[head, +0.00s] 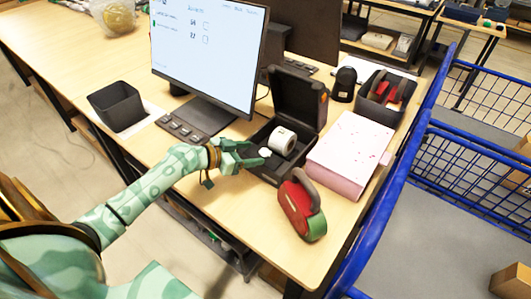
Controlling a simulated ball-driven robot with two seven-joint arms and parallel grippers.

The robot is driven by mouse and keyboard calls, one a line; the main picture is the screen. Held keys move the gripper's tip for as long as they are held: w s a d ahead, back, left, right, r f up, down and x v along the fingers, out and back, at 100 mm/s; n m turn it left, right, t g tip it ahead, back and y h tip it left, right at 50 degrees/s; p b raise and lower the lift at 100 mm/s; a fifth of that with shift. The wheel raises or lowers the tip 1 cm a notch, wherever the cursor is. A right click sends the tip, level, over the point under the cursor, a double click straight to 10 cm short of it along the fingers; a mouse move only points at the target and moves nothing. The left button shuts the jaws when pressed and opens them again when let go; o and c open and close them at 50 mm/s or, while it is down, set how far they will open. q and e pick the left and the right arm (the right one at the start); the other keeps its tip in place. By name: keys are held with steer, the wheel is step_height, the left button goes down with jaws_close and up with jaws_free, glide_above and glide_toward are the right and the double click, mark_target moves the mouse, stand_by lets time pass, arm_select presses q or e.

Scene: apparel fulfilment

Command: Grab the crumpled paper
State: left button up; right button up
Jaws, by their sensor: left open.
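A small white lump that looks like the crumpled paper (265,153) lies in the open black box-like device (262,172), in front of a white roll (283,140). My left gripper (257,153) reaches in from the left over the device's near left edge. Its fingers are open, with the tips close to the white lump. I cannot tell whether they touch it. My right gripper is not in view.
The device's raised lid (298,96) stands behind the roll. A red and green tape dispenser (300,208) sits in front, and a pinkish paper stack (349,150) is to the right. A monitor (210,50) and keypad (183,131) stand left. A blue cart (374,225) borders the table's right side.

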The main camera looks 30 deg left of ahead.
mark_target(262, 153)
arm_select(q)
steer(key=x, duration=0.3)
steer(key=shift+w+d+f, duration=0.2)
steer(key=shift+f, duration=0.05)
steer(key=c, duration=1.1)
